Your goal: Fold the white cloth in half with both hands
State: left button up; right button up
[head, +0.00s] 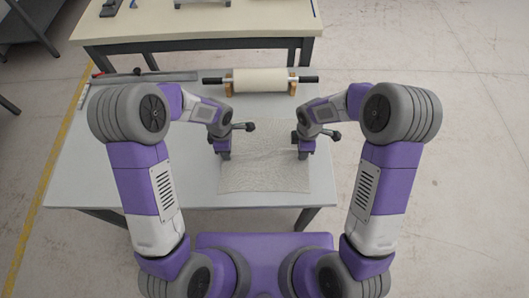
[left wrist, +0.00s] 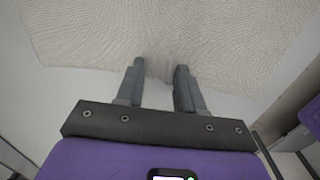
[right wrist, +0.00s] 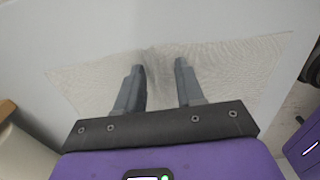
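The white cloth (head: 263,172) is a thin, finely wrinkled sheet lying on the table between my two grippers in the head view. My left gripper (head: 222,152) is at its left edge. In the left wrist view its fingers stand apart at the edge of the cloth (left wrist: 90,35), which puckers between the fingertips. My right gripper (head: 304,150) is at the right edge. In the right wrist view its fingers stand apart, and the cloth (right wrist: 235,68) shows a dark crease near the left finger. Contact between the fingers and the cloth is unclear.
The grey table (head: 130,160) is bare left of the cloth. A cream roller (head: 260,81) with black handles rests on wooden supports behind it. A long grey bar (head: 150,76) lies at the back left. Another table (head: 170,25) stands farther back.

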pick_arm(q)
grip_shut()
pick_arm(e)
grip_shut()
